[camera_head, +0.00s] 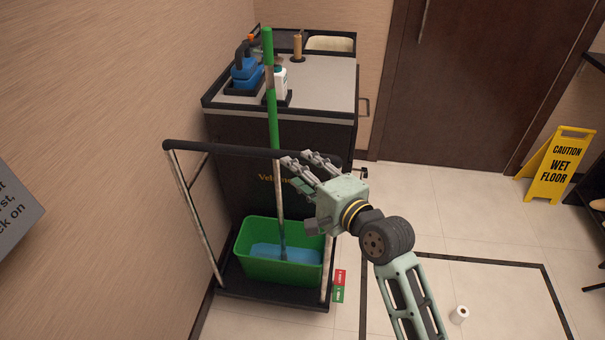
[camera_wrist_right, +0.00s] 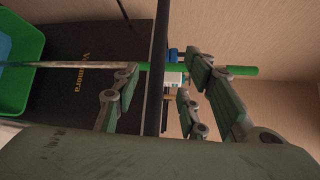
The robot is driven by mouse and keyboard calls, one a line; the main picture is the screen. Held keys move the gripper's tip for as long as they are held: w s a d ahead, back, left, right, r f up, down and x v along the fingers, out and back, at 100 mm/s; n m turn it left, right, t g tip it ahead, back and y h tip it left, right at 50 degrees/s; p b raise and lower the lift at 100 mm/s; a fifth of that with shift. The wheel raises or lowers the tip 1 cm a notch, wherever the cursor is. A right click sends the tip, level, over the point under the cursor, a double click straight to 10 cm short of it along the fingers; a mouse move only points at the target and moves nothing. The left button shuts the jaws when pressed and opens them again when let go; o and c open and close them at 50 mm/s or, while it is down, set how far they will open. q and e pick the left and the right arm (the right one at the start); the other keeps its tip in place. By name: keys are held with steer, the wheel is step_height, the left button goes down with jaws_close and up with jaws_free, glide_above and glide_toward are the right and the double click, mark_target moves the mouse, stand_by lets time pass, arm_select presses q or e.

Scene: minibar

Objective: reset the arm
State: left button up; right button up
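My right arm comes in from the bottom right in the head view. Its gripper (camera_head: 298,160) is by the cart's black push bar (camera_head: 220,148), just right of a mop (camera_head: 268,48) with a green and pale handle. In the right wrist view the fingers (camera_wrist_right: 160,82) are spread apart with nothing visibly held between them. The mop handle (camera_wrist_right: 240,71) crosses that view at the fingertips; I cannot tell whether they touch it. The mop stands nearly upright in a green bucket (camera_head: 255,271) with blue contents. My left gripper is not in view.
The bucket sits on the low black cart (camera_head: 262,296). Behind it stands a dark cabinet (camera_head: 325,128) with a blue bottle (camera_head: 246,73) and a white bottle (camera_head: 280,84) on top. A yellow wet-floor sign (camera_head: 561,165) and a white roll (camera_head: 459,315) are at right. Tiled floor between is clear.

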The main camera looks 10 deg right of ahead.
steer(key=shift+s+d, duration=0.1)
steer(key=shift+s, duration=0.1)
stand_by(0.3)
steer(key=s+d+f+n+g+h, duration=0.3)
steer(key=s+f+n+g, duration=0.2)
steer(key=s+f+n, duration=0.55)
steer(key=s+d+f+n+g+h, duration=0.1)
steer(key=s+d+f+n+g, duration=0.2)
steer(key=s, duration=0.4)
steer(key=s+d+f+n+g+h, duration=0.1)
steer(key=s+d+f+h, duration=0.15)
steer(key=s+f, duration=0.35)
steer(key=s+d+f+n+g+h, duration=0.1)
steer(key=s+d+f+n+g, duration=0.15)
steer(key=s, duration=0.55)
step_height(320, 180, down, 27)
steer(key=s, duration=0.2)
steer(key=s+d+f+g, duration=0.1)
steer(key=s+d+f, duration=0.1)
steer(key=s+f, duration=0.5)
steer(key=s+d+f+g, duration=0.1)
steer(key=s+f, duration=0.6)
steer(key=s, duration=0.2)
steer(key=shift+s+d+f, duration=0.2)
steer(key=shift+s+d, duration=0.1)
steer(key=shift+d, duration=0.1)
